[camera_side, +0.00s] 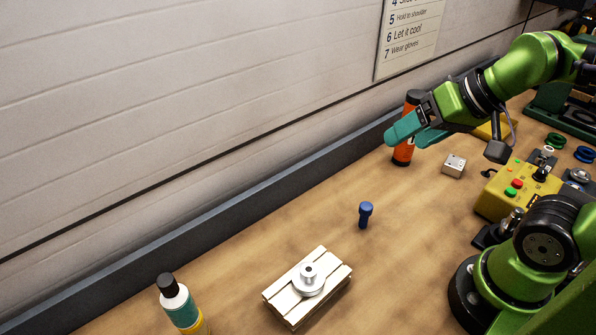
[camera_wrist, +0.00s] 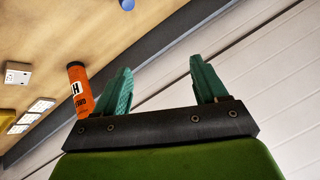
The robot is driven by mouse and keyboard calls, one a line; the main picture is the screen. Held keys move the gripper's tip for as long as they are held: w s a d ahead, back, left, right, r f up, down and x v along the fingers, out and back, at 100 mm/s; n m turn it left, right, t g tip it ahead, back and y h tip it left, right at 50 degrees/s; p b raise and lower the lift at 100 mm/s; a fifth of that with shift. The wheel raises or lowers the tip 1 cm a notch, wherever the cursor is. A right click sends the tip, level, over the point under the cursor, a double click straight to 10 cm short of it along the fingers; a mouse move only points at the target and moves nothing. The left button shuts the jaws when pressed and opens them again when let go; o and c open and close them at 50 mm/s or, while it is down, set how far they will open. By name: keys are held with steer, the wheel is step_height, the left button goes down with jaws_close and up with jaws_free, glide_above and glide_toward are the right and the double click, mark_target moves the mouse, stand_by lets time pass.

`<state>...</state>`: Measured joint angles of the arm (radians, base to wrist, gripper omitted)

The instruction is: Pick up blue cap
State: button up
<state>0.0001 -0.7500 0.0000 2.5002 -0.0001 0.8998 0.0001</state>
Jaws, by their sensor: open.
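The blue cap (camera_side: 365,214) stands upright on the wooden table in the side view, with a wider round top and a narrower stem. A small part of what looks like the same blue cap (camera_wrist: 127,4) shows at the top edge of the wrist view. My gripper (camera_side: 408,136) is in the air above the table, up and to the right of the cap in the side view, and apart from it. In the wrist view my gripper's two teal fingers (camera_wrist: 158,82) are spread with nothing between them.
An orange bottle (camera_side: 403,152) stands close behind my gripper. A white block (camera_side: 454,165) and a yellow control box (camera_side: 507,190) are at right. A slatted wooden block (camera_side: 283,299) with a metal part and a teal-labelled bottle (camera_side: 179,305) are in front. The table around the cap is clear.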

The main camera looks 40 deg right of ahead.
steer(key=shift+c, duration=0.7)
steer(key=n+g+h, duration=0.2)
steer(key=n+g, duration=0.1)
steer(key=g, duration=0.4)
glide_above(366, 205)
step_height(366, 205, down, 5)
steer(key=f, duration=1)
steer(key=shift+w+d+f, duration=0.1)
steer(key=shift+d, duration=0.1)
steer(key=shift+a+f, duration=0.2)
steer(key=shift+f, duration=2.8)
steer(key=shift+c, duration=0.4)
steer(key=c, duration=1)
